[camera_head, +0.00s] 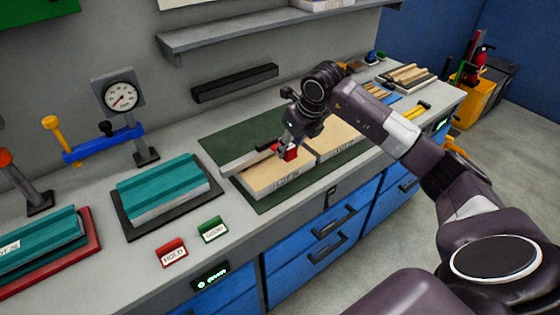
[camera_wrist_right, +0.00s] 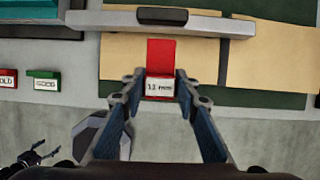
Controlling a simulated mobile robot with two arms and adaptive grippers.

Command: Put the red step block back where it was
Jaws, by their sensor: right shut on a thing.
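The red step block (camera_head: 290,154) is between the fingers of my right gripper (camera_head: 284,143), over the pale wood panel (camera_head: 268,182). In the right wrist view my right gripper (camera_wrist_right: 160,86) is shut on the red step block (camera_wrist_right: 160,54), with its white millimetre label facing the camera. Whether the block touches the panel, I cannot tell. My left gripper (camera_wrist_right: 42,150) shows small at the lower left of the wrist view, open and empty; it is outside the head view.
A green mat (camera_head: 225,144) lies under the wood panels. A teal part (camera_head: 165,188) on a dark tray, a dial gauge (camera_head: 121,96), and red HOLD (camera_head: 171,252) and green GOOD (camera_head: 213,230) signs stand to the left. A shelf (camera_head: 260,35) overhangs the back.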

